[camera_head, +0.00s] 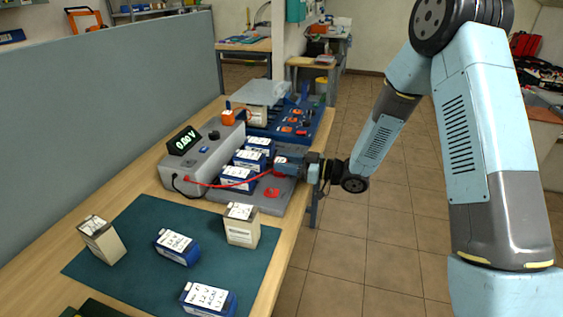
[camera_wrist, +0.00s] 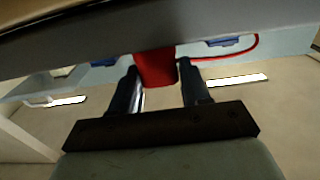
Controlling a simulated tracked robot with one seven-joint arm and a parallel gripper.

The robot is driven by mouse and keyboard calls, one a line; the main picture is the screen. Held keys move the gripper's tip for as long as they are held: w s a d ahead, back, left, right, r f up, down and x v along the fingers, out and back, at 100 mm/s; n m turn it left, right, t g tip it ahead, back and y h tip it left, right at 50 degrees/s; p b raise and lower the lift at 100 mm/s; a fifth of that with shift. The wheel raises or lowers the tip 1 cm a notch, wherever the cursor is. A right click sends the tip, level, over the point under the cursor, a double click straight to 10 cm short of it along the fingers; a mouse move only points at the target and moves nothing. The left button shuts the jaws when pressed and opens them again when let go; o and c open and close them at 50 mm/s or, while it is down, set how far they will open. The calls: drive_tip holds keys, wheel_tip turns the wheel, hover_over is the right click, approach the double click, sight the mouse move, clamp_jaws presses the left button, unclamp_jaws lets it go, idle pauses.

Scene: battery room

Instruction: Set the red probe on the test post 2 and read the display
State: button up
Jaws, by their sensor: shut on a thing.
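My gripper (camera_head: 283,165) reaches in from the right, over the grey test station (camera_head: 210,160). It is shut on the red probe (camera_wrist: 155,68), which sits between the two fingers in the wrist view. A red lead (camera_head: 205,185) runs from the station's front to the probe. The display (camera_head: 183,140) glows green and seems to read near zero volts; its middle digit is unclear. Three blue batteries (camera_head: 238,174) stand in a row beside the station. Post 2 cannot be made out, and whether the probe tip touches anything is hidden.
A red holder (camera_head: 271,193) lies on the grey plate in front of the batteries. The green mat (camera_head: 135,225) bears blue and beige batteries. A blue tray (camera_head: 310,115) with a clear-lidded box stands behind. A grey partition (camera_head: 90,110) borders the bench's left.

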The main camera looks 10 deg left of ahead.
drive_tip(key=shift+f, duration=0.35)
drive_tip(key=o, duration=0.9)
drive_tip(key=s+d, duration=0.1)
drive_tip(key=d, duration=1)
idle(0.4)
